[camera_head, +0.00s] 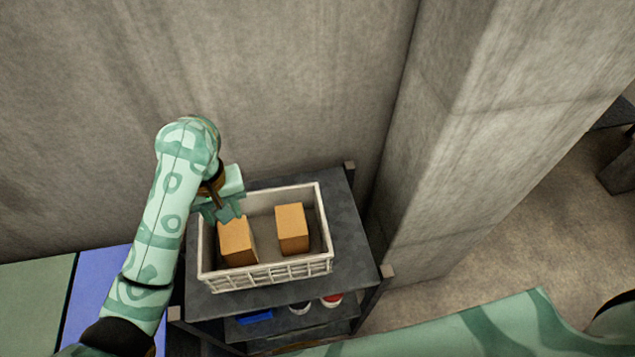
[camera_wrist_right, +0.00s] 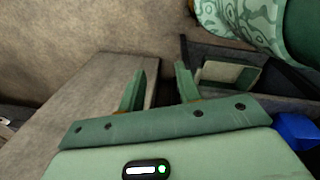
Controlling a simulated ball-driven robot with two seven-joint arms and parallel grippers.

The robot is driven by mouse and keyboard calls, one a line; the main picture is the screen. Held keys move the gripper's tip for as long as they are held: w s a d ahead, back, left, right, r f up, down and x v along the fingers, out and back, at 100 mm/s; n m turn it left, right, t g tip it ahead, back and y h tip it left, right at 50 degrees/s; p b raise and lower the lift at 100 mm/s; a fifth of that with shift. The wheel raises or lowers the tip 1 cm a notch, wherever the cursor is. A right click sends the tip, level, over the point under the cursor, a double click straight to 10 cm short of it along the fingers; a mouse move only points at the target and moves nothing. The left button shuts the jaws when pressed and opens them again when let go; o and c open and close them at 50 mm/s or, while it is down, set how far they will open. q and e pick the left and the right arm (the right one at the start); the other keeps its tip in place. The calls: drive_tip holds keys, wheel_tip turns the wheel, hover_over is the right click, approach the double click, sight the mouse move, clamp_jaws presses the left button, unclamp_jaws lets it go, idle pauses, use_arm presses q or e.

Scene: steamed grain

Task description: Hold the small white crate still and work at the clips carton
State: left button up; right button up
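The small white crate (camera_head: 265,279) stands on the top of a dark shelf unit in the head view. Two plain orange-brown cartons are inside it: a left carton (camera_head: 237,242) against the front left and a right carton (camera_head: 292,229) near the middle. I cannot tell which is the clips carton. My left gripper (camera_head: 225,212) is at the crate's back left, just behind the left carton; whether its fingers grip the rim is unclear. My right gripper (camera_wrist_right: 159,85) is open and empty in the right wrist view, its fingers apart; the head view does not show it.
The dark shelf top (camera_head: 347,240) has bare room right of the crate. A blue object (camera_head: 255,317) and round containers (camera_head: 300,308) sit on the lower shelf. A concrete wall (camera_head: 290,80) rises behind, and a pillar (camera_head: 455,140) stands to the right.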

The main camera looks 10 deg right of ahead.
drive_tip(key=w+d+r+m+h, duration=0.1)
drive_tip(key=w+d+r+h, duration=0.1)
drive_tip(key=w+d+r, duration=0.45)
drive_tip(key=w+d+r+m+h, duration=0.1)
drive_tip(key=w+d+r, duration=0.15)
drive_tip(key=w, duration=0.65)
use_arm(q)
drive_tip(key=shift+s+d, duration=0.1)
drive_tip(key=shift+s, duration=0.05)
use_arm(e)
drive_tip(key=w+a+r+m, duration=0.1)
drive_tip(key=w+a+r, duration=0.3)
drive_tip(key=a+r, duration=0.2)
drive_tip(key=w+a+r+m+y, duration=0.1)
drive_tip(key=w+a+r, duration=0.3)
drive_tip(key=a+r, duration=0.2)
drive_tip(key=w+a+r+m+g+y, duration=0.1)
drive_tip(key=w+a+r, duration=0.3)
drive_tip(key=a+r, duration=0.2)
drive_tip(key=shift+w+a+r, duration=0.15)
drive_tip(key=shift+a+r, duration=0.2)
drive_tip(key=shift+a, duration=0.05)
wheel_tip(320, 180, up, 15)
drive_tip(key=n+y, duration=0.1)
drive_tip(key=y, duration=0.1)
hover_over(323, 226)
drive_tip(key=w, duration=0.2)
drive_tip(key=f, duration=1.5)
drive_tip(key=shift+d+f, duration=0.25)
drive_tip(key=shift+f, duration=0.1)
